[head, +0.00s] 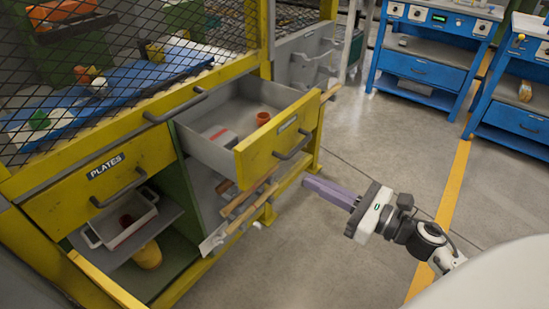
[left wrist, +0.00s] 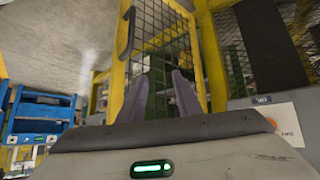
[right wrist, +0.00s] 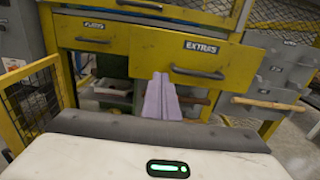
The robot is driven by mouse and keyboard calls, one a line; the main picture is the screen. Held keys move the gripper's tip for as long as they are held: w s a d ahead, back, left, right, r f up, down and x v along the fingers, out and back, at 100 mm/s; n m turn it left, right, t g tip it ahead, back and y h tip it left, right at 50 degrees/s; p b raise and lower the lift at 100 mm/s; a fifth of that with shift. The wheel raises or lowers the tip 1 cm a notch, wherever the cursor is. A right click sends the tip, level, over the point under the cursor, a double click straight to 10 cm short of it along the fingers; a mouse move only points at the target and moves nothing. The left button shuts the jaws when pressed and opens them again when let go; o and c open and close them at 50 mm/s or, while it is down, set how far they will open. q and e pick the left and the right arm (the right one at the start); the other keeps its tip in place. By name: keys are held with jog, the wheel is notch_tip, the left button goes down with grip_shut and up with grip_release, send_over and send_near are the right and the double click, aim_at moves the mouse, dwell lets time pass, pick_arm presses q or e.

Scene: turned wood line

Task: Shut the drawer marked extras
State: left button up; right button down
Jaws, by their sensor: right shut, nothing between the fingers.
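The extras drawer (head: 262,159) stands pulled out of the yellow bench in the head view. Its yellow front has a small label and a dark handle (head: 294,143). In the right wrist view the label on the drawer front (right wrist: 240,70) reads EXTRAS. My right gripper (head: 307,183) is shut and empty, in front of and below the drawer front, apart from it in the head view. Its fingers show together in the right wrist view (right wrist: 160,76). My left gripper (left wrist: 164,76) shows only in the left wrist view, fingers apart, before a yellow-framed mesh.
The open drawer holds a reddish cup (head: 263,118) and a grey-and-red box (head: 221,136). The plates drawer (head: 107,177) is to its left. Blue benches (head: 424,68) stand at the back right; the floor between is clear.

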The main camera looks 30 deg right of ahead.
jog(key=p, duration=0.1)
send_near(265, 158)
jog(key=x, duration=0.5)
jog(key=shift+r, duration=0.2)
jog(key=shift+w+a+f, duration=0.1)
jog(key=shift+w+a, duration=0.25)
jog(key=shift+w, duration=0.3)
